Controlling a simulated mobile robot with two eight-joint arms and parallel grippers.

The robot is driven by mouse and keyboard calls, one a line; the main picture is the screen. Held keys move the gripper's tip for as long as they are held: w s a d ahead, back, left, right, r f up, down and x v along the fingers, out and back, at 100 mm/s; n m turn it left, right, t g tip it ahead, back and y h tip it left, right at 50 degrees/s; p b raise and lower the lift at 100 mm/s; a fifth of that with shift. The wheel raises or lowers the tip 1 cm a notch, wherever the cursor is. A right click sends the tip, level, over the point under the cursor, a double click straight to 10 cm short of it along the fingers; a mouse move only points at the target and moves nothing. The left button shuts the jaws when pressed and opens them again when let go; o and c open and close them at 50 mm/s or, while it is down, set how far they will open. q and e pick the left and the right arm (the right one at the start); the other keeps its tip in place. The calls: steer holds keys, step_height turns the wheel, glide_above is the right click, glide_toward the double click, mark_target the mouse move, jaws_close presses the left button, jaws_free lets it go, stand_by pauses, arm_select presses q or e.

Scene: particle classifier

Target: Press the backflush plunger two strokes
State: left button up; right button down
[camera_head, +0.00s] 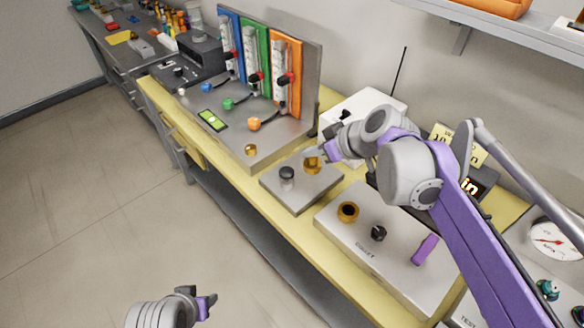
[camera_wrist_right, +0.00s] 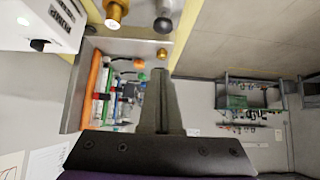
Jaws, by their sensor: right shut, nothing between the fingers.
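A small grey plate (camera_head: 300,193) on the bench carries a gold knob-topped part (camera_head: 312,166) and a grey cylinder with a dark top (camera_head: 287,178). I cannot tell for certain which is the backflush plunger. Both show at the top edge of the right wrist view, the gold part (camera_wrist_right: 116,12) left of the grey one (camera_wrist_right: 163,22). My right gripper (camera_head: 318,154) is shut and empty, close by the gold part; contact is not clear. Its fingers (camera_wrist_right: 162,75) show in the wrist view. My left gripper (camera_head: 208,302) is low, over the floor, away from the bench.
A panel with blue, green and orange columns (camera_head: 287,75) stands left of the plate. A grey box with a gold ring and black knob (camera_head: 348,240) is to the right. A white box (camera_head: 370,102) stands behind. The floor (camera_head: 80,210) is clear.

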steer(key=b, duration=0.1)
glide_above(291, 175)
step_height(291, 175, down, 7)
steer(key=shift+w+f, duration=0.1)
steer(key=shift+w, duration=0.05)
step_height(291, 175, down, 3)
steer(key=shift+d+r, duration=0.1)
steer(key=shift+r, duration=0.1)
steer(key=shift+f+b, duration=0.3)
steer(key=shift+f, duration=0.35)
steer(key=shift+f, duration=0.1)
step_height(291, 175, down, 3)
steer(key=shift+r+b, duration=0.1)
steer(key=shift+b, duration=0.55)
steer(key=shift+r, duration=0.1)
